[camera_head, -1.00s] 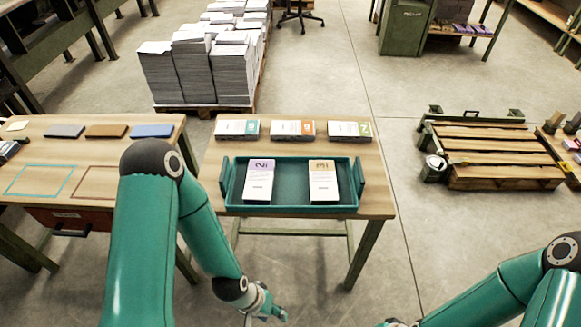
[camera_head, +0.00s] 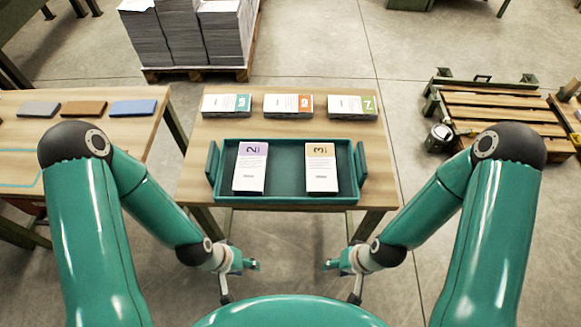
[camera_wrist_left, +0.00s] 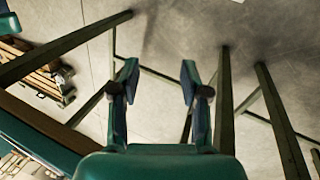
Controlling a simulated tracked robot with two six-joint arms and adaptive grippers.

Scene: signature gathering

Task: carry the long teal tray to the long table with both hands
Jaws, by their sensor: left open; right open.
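The long teal tray (camera_head: 286,197) lies on the small wooden table (camera_head: 190,180) in front of me, with an upright handle at each end. It holds a purple-topped booklet stack (camera_head: 250,168) on the left and an orange-topped stack (camera_head: 321,168) on the right. My left gripper (camera_head: 250,265) is open and empty, below and in front of the tray's left half, apart from it. In the left wrist view its open fingers (camera_wrist_left: 158,90) have only floor and table legs between them. My right gripper (camera_head: 332,265) is open and empty, in front of the tray's right half.
Three booklet stacks, teal-marked (camera_head: 226,104), orange-marked (camera_head: 288,104) and green-marked (camera_head: 351,106), stand behind the tray. Another table (camera_head: 60,130) is at the left. A pallet of paper stacks (camera_head: 190,35) stands behind, and a wooden pallet (camera_head: 495,115) lies right. Floor between is clear.

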